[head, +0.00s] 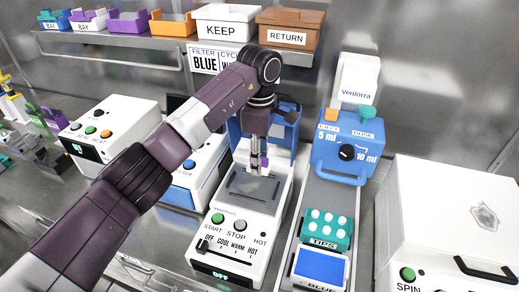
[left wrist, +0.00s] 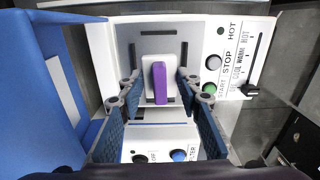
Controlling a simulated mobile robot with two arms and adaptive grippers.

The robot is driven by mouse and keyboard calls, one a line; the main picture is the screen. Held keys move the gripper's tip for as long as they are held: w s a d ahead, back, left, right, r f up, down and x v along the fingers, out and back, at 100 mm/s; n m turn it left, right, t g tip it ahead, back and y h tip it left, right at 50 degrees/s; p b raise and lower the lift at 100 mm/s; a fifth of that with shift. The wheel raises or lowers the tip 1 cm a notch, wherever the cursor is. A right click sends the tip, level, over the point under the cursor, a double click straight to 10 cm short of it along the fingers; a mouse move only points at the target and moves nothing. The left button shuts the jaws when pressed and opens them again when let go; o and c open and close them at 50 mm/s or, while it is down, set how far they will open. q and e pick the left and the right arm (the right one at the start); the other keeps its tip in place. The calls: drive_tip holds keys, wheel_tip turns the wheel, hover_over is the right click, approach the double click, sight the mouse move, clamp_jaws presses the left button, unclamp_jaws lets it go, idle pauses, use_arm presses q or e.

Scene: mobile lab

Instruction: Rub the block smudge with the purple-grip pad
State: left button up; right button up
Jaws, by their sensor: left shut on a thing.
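The block device (head: 230,215) is a white machine with START and STOP buttons and an OFF-COOL-WARM-HOT slider. Its grey block top (head: 243,197) faces up and its blue lid (head: 233,134) stands open behind. My left gripper (head: 259,166) is over the block and shut on the purple-grip pad. In the left wrist view the purple grip (left wrist: 158,84) lies between my fingers, with the pale pad (left wrist: 150,98) beneath it. I cannot tell whether the pad touches the block. I cannot make out a smudge; the pad and gripper hide part of the surface. My right gripper is not in view.
A blue dispenser (head: 340,157) and a teal tips rack (head: 326,230) stand to the right. The white SPIN machine (head: 450,215) is at far right. The white filter machine (head: 190,180) stands left of the block. A shelf behind holds the KEEP (head: 226,24) and RETURN (head: 290,30) bins.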

sight(259, 187)
use_arm(q)
drive_tip(key=shift+w+f+b, duration=0.1)
drive_tip(key=shift+f+b, duration=0.35)
drive_tip(key=shift+f, duration=0.25)
wheel_tip(259, 187, down, 3)
drive_tip(key=shift+r+b, duration=0.2)
drive_tip(key=shift+b, duration=0.6)
drive_tip(key=shift+f+b, duration=0.55)
drive_tip(key=shift+f, duration=0.4)
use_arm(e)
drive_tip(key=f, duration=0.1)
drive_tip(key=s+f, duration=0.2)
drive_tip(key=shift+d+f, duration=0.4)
use_arm(q)
drive_tip(key=shift+f, duration=0.2)
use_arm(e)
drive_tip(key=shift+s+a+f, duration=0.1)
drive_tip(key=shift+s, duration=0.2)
use_arm(q)
drive_tip(key=shift+f+b, duration=0.65)
drive_tip(key=shift+f, duration=0.2)
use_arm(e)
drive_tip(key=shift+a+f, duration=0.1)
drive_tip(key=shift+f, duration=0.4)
use_arm(q)
drive_tip(key=shift+a, duration=0.1)
